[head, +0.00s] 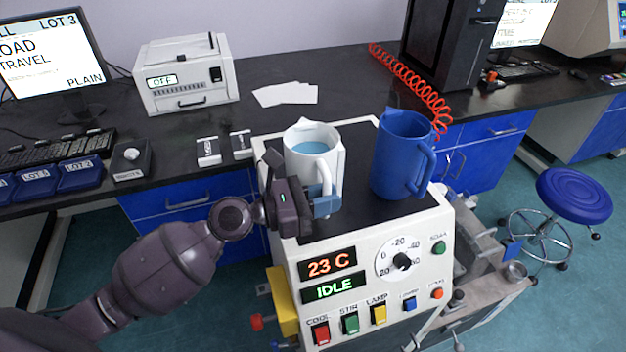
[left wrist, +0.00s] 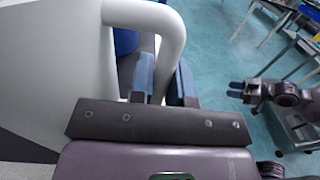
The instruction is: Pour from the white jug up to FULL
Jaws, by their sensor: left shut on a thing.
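The white jug (head: 314,156) stands upright on the black top of the bath unit, with blue liquid inside. My left gripper (head: 325,204) is at its handle, on the jug's near side. The left wrist view shows the blue-grey fingers (left wrist: 160,82) shut on the white handle (left wrist: 172,40), with the jug wall (left wrist: 55,60) at left. A blue jug (head: 401,155) stands to the right on the same top, its inside hidden. I see no FULL mark. My right gripper (left wrist: 236,91) shows small at right in the left wrist view, its opening unclear.
The bath unit's front panel (head: 370,285) reads 23 C and IDLE, with a dial and coloured switches. A printer-like box (head: 185,75), papers (head: 285,94) and a red coiled hose (head: 412,85) are behind. A blue stool (head: 574,195) stands at right.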

